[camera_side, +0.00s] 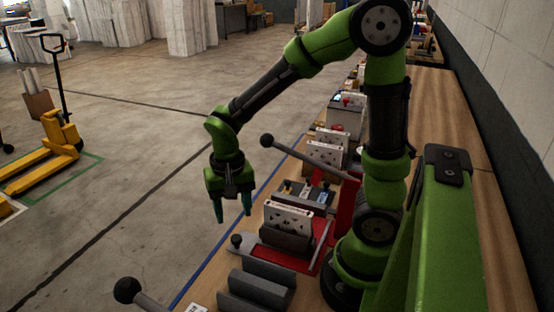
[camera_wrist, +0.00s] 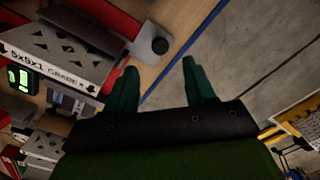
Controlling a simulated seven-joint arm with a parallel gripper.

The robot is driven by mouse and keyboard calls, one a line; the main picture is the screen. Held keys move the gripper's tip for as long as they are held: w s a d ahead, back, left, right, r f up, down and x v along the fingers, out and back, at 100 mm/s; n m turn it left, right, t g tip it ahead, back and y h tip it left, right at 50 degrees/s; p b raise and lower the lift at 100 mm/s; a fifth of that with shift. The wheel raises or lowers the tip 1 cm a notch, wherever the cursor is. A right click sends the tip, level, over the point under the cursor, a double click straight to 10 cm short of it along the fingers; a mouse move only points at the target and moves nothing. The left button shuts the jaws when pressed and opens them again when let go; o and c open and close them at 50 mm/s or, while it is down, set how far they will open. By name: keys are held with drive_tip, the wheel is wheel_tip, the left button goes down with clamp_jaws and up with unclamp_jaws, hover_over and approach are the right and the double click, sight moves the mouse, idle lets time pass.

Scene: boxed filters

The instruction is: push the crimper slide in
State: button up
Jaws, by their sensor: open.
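The crimper slide appears as a plate with a black knob (camera_side: 237,241) at the bench's floor-side edge; the knob also shows in the wrist view (camera_wrist: 160,46). A boxed filter (camera_side: 288,217) stands in a dark holder on the red crimper base (camera_side: 290,257). In the wrist view the box (camera_wrist: 58,56) carries printed text including "5x5x1". My gripper (camera_side: 233,215) is open and empty, teal fingers pointing down, above and beyond the knob in the side view. In the wrist view the gripper's fingers (camera_wrist: 158,75) are apart, with the knob beyond the gap between them. I see no contact.
A long lever with a black ball (camera_side: 267,141) reaches over the bench behind my gripper. Another ball-ended lever (camera_side: 127,290) is at the lower left. Grey ridged blocks (camera_side: 255,288) sit in front of the crimper. Open floor (camera_side: 130,200) lies left of the bench.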

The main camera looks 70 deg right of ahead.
sight(236, 237)
wheel_tip(236, 237, down, 8)
drive_tip(key=shift+r, duration=0.1)
drive_tip(key=shift+c, duration=0.3)
clamp_jaws()
